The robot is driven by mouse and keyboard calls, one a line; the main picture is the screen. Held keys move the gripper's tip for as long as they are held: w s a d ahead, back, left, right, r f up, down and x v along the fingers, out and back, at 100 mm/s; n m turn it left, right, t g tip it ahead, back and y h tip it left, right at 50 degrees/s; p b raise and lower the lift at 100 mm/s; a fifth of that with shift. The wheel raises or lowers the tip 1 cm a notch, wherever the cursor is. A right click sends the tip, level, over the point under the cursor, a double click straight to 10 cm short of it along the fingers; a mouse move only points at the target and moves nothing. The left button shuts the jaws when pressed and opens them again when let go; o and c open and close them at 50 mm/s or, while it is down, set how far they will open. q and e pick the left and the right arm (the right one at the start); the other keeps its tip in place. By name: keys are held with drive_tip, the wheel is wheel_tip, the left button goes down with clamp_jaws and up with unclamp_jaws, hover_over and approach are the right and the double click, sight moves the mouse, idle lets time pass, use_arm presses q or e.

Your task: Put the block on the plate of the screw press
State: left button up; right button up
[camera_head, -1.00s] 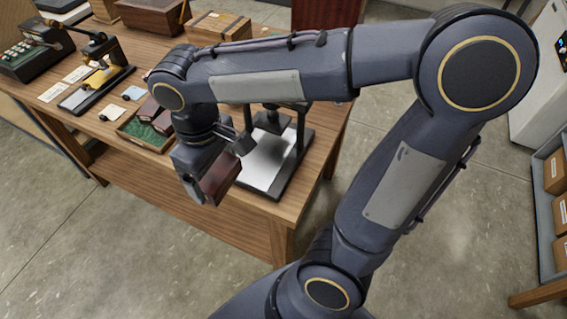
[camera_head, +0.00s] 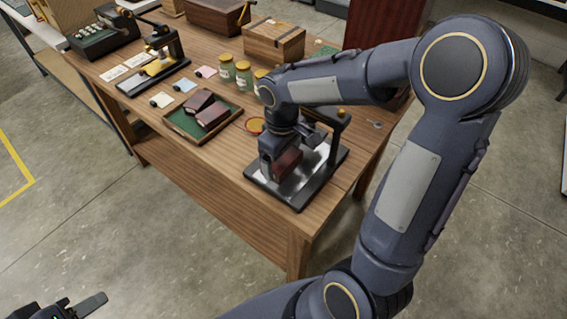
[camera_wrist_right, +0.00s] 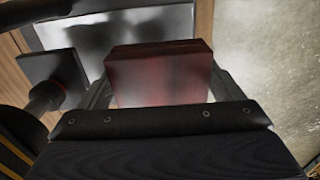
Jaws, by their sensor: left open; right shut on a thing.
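The dark red block (camera_head: 287,162) is held in my right gripper (camera_head: 280,152), whose jaws are shut on it. In the right wrist view the block (camera_wrist_right: 158,74) sits between the two fingers. The screw press (camera_head: 340,124) stands at the near right end of the table, partly hidden by my right arm. Its shiny plate (camera_head: 314,162) lies under and around the block; I cannot tell whether they touch. The plate also shows in the right wrist view (camera_wrist_right: 88,34), beside the press's dark square pressing foot (camera_wrist_right: 50,76). My left gripper (camera_head: 78,308) is open and empty at the lower left, away from the table.
A green-lined tray (camera_head: 178,128) with dark red blocks lies left of the press. Floor in front is clear.

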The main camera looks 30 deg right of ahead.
sight(283, 166)
drive_tip(key=shift+w+d+f, duration=0.15)
drive_tip(key=shift+d+f, duration=0.05)
drive_tip(key=shift+f, duration=0.8)
drive_tip(key=shift+w+d+f, duration=0.1)
drive_tip(key=shift+d+f, duration=0.05)
drive_tip(key=shift+f, duration=0.8)
drive_tip(key=shift+f, duration=0.15)
drive_tip(key=o, duration=0.9)
drive_tip(key=shift+c, duration=0.2)
wheel_tip(283, 166, up, 12)
drive_tip(key=shift+r, duration=0.1)
drive_tip(key=s+a+m+t+y, duration=0.2)
drive_tip(key=s+m, duration=0.1)
drive_tip(key=s, duration=0.5)
drive_tip(key=s+a+m+t+y, duration=0.1)
drive_tip(key=s+a+m+t, duration=0.1)
drive_tip(key=s, duration=0.7)
drive_tip(key=shift+a+m+t+y, duration=0.15)
drive_tip(key=shift+m+t+y, duration=0.25)
drive_tip(key=shift+m+t, duration=0.35)
